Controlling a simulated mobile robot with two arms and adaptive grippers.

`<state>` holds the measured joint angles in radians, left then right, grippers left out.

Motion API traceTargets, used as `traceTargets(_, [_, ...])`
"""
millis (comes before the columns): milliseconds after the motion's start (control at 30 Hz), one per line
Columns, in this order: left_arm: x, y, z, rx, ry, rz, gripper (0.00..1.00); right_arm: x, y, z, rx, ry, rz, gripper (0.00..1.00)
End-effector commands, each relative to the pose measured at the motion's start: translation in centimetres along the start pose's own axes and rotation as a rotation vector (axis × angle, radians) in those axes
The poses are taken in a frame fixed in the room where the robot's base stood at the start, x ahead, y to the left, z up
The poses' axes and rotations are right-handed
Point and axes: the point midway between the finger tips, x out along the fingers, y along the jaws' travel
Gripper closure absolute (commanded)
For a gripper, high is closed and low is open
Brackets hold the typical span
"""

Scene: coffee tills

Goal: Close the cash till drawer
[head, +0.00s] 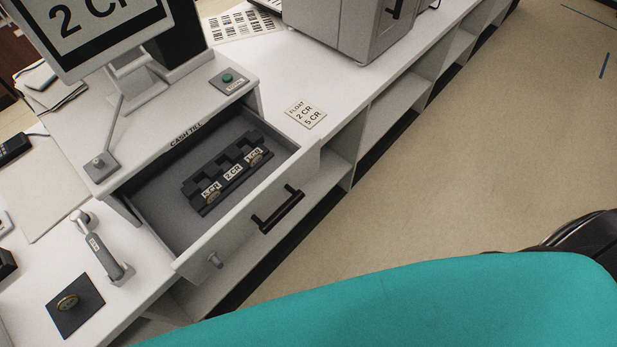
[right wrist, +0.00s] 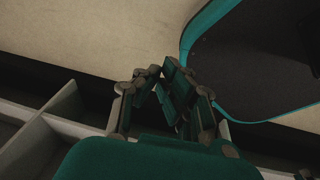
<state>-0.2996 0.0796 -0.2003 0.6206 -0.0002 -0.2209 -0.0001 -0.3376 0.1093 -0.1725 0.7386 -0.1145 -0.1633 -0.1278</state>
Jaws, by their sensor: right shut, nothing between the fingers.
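The cash till drawer (head: 185,237) stands pulled out of the white till (head: 151,125) in the head view. Inside the drawer lies a dark coin tray (head: 227,172) with labelled slots and some coins. My right gripper (right wrist: 160,72) shows in the right wrist view, shut and empty, over the floor beside the open shelves. It does not show in the head view, and it is apart from the drawer. My left gripper is in neither view.
A screen (head: 88,28) stands on the till, with a green-button box (head: 229,80) near it. A float card (head: 306,115) lies on the counter. Open shelves (head: 385,105) run below the counter. The floor (head: 470,160) before them is clear.

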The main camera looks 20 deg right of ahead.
Motion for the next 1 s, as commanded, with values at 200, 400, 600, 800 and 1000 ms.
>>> traceTargets(200, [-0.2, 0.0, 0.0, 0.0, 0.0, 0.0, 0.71, -7.5, 10.9, -11.9, -0.813, 0.333, 0.359, 1.0])
traceTargets(400, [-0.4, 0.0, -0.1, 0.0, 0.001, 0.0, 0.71, -20.6, 15.6, -21.9, -1.685, 0.448, 0.865, 1.0])
traceTargets(600, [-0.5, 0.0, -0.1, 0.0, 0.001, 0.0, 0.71, -31.8, 14.5, -27.2, -2.38, 0.353, 1.344, 1.0])
traceTargets(800, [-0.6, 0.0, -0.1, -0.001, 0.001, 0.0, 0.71, -36.2, 13.1, -28.6, -2.672, 0.242, 1.573, 1.0])
traceTargets(1000, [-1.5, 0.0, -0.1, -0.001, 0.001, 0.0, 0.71, -36.0, 12.9, -30.3, -2.694, 0.227, 1.595, 1.0])
